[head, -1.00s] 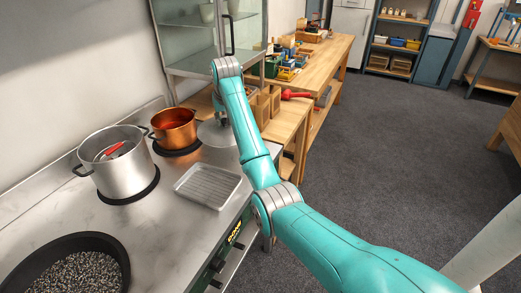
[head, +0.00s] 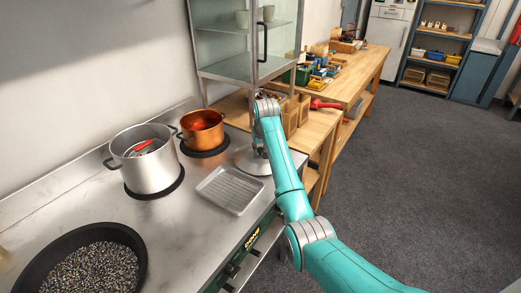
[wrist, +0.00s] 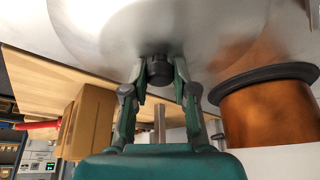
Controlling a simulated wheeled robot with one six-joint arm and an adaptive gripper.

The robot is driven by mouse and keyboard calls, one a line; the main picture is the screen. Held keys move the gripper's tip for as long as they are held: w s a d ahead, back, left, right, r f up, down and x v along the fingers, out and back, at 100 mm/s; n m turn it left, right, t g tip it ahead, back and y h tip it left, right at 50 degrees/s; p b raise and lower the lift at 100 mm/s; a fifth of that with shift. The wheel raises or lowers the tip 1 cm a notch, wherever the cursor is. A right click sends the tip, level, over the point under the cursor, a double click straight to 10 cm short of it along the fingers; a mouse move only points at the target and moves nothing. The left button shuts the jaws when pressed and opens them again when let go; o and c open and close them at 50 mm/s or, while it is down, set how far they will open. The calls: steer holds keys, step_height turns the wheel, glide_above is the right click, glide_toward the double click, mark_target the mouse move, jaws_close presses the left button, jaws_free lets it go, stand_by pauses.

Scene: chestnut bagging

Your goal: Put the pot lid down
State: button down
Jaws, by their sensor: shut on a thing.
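The pot lid (head: 246,164) is a round, shiny steel disc with a dark knob. It is at the right of the copper pot, over the far end of the steel stove top (head: 170,215). I cannot tell whether its underside touches the surface. In the wrist view the lid (wrist: 220,35) fills the top of the picture. My gripper (wrist: 160,72) is shut on the lid's dark knob (wrist: 159,71). In the head view my gripper (head: 259,150) is small and partly hidden by my arm.
The copper pot (head: 203,122) stands close to the lid, and also shows in the wrist view (wrist: 268,118). A ridged tray (head: 229,190) lies just nearer. A steel pot (head: 148,168) and a pan of dark grains (head: 95,270) stand at left. Wooden boxes (head: 290,117) are behind.

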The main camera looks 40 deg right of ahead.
steer(key=shift+f, duration=0.3)
steer(key=c, duration=0.9)
jaws_free()
steer(key=v, duration=1.2)
steer(key=shift+a+r, duration=0.1)
steer(key=shift+r, duration=0.05)
